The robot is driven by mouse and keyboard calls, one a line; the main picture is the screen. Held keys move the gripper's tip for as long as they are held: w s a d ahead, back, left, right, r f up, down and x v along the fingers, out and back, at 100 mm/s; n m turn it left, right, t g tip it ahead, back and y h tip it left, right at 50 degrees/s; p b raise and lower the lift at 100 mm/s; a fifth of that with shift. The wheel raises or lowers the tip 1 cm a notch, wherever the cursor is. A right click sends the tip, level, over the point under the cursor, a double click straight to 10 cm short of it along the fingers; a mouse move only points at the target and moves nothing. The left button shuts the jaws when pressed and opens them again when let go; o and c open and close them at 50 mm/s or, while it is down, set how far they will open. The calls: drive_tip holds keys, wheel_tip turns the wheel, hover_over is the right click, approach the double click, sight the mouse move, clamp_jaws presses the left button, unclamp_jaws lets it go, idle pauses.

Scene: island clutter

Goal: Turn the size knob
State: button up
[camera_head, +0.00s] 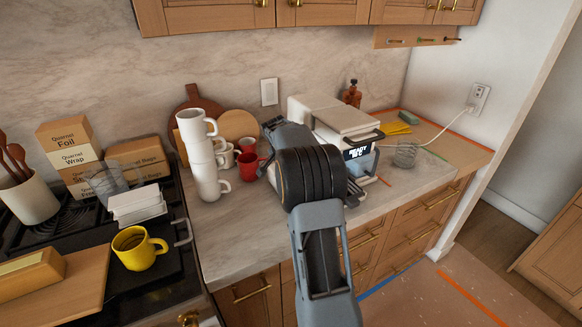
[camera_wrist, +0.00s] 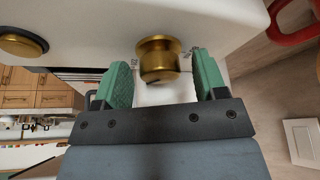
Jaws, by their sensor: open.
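In the wrist view, a round brass knob (camera_wrist: 158,60) sticks out of a white machine face (camera_wrist: 110,25), with small markings on both sides of it. My gripper (camera_wrist: 162,82) has its two green fingertips apart, one on each side of the knob. Whether either fingertip touches the knob I cannot tell.
A second brass knob (camera_wrist: 22,44) is at the wrist view's left. In the head view, stacked white mugs (camera_head: 205,155) and a red mug (camera_head: 247,166) stand left of my arm. A yellow mug (camera_head: 138,248) sits on the stove.

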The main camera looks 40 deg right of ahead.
drive_tip(key=v, duration=1.3)
drive_tip(key=shift+r+b, duration=0.35)
drive_tip(key=shift+r, duration=0.05)
drive_tip(key=s+a+f+n+y, duration=0.2)
drive_tip(key=s+a+f+n, duration=0.3)
drive_tip(key=a+f+n, duration=0.25)
drive_tip(key=s+a+f+n+t+y, duration=0.1)
drive_tip(key=s+a+f+n, duration=0.1)
drive_tip(key=s+a, duration=0.5)
drive_tip(key=s+a+f+n+t+y, duration=0.1)
drive_tip(key=s+a+n, duration=0.4)
drive_tip(key=s, duration=0.6)
drive_tip(key=shift+s+a+f, duration=0.3)
drive_tip(key=shift+a+f, duration=0.1)
drive_tip(key=shift+a, duration=0.55)
drive_tip(key=shift+a+r, duration=0.2)
drive_tip(key=shift+r, duration=0.1)
